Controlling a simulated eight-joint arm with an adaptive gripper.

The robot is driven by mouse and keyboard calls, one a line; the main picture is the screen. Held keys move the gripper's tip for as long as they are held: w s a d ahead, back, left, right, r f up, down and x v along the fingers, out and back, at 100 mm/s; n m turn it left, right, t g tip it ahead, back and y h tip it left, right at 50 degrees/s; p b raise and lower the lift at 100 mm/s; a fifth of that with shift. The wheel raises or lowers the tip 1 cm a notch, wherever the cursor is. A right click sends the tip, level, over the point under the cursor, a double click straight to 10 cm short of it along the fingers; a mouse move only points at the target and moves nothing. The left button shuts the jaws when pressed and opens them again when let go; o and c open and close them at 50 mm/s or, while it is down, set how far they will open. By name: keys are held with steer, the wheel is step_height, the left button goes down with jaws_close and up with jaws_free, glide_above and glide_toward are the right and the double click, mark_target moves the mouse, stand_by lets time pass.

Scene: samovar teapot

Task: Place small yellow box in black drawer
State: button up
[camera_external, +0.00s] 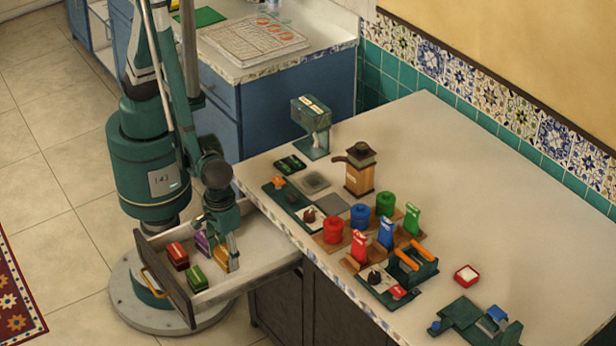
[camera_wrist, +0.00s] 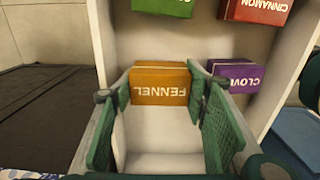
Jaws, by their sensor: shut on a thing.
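The small yellow box (camera_external: 233,252), labelled FENNEL in the wrist view (camera_wrist: 160,83), is between the fingers of my gripper (camera_external: 223,240). Both green fingertips press against its sides. The drawer (camera_external: 166,285) is pulled out, with a dark front, a yellow handle and a pale interior. My gripper points down into the drawer, and the yellow box stands upright inside its outline. I cannot tell whether the box touches the drawer floor.
In the drawer are a red CINNAMON box (camera_external: 177,256), a green box (camera_external: 196,278) and a purple CLOVE box (camera_wrist: 236,76), close to the yellow one. Drawer floor (camera_external: 258,262) is bare to the right. The counter (camera_external: 440,170) holds a grinder (camera_external: 361,170) and several coloured items.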

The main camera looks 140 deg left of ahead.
mark_target(225, 252)
stand_by(0.3)
steer(key=shift+f+b, duration=0.45)
steer(key=shift+f, duration=1.4)
steer(key=shift+f, duration=0.15)
steer(key=o, duration=0.9)
steer(key=shift+r+p, duration=1.5)
steer(key=shift+r, duration=4.65)
